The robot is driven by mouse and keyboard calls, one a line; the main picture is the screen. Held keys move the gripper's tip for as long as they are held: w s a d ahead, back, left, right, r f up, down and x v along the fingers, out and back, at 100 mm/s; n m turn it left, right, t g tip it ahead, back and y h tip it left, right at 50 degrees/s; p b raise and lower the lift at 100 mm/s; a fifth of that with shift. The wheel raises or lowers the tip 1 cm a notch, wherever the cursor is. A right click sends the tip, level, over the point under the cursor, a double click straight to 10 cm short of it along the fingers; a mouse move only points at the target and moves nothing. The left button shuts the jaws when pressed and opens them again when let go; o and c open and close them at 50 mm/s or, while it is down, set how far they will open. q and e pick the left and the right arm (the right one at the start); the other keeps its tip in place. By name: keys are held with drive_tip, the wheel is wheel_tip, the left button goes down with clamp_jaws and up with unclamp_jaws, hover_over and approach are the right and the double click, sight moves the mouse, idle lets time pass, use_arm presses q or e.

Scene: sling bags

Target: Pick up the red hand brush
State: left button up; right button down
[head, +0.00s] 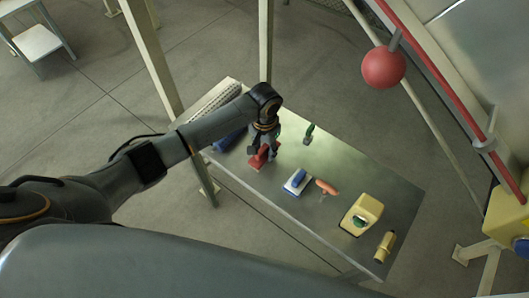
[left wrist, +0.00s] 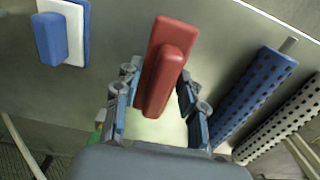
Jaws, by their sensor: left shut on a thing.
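The red hand brush (head: 258,159) is at the near left part of the metal table, below my left gripper (head: 264,145). In the left wrist view the red hand brush (left wrist: 165,70) lies lengthwise between the two fingers of my left gripper (left wrist: 155,95). The gripper is shut on the brush, and the fingers partly hide it in the head view. I cannot tell whether the brush touches the table. My right gripper is not in view.
On the table (head: 375,180) to the right are a blue and white brush (head: 297,183), an orange-handled tool (head: 327,187), a yellow box (head: 361,214) and a yellow cylinder (head: 384,247). A green-handled item (head: 309,133) lies behind. Perforated blue (left wrist: 245,95) and grey rolls (left wrist: 285,115) lie close beside the gripper.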

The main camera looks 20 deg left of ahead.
use_arm(q)
drive_tip(key=s+d+r+b, duration=0.2)
drive_tip(key=s+d+r, duration=0.6)
drive_tip(key=d+r, duration=0.3)
drive_tip(key=shift+s, duration=0.4)
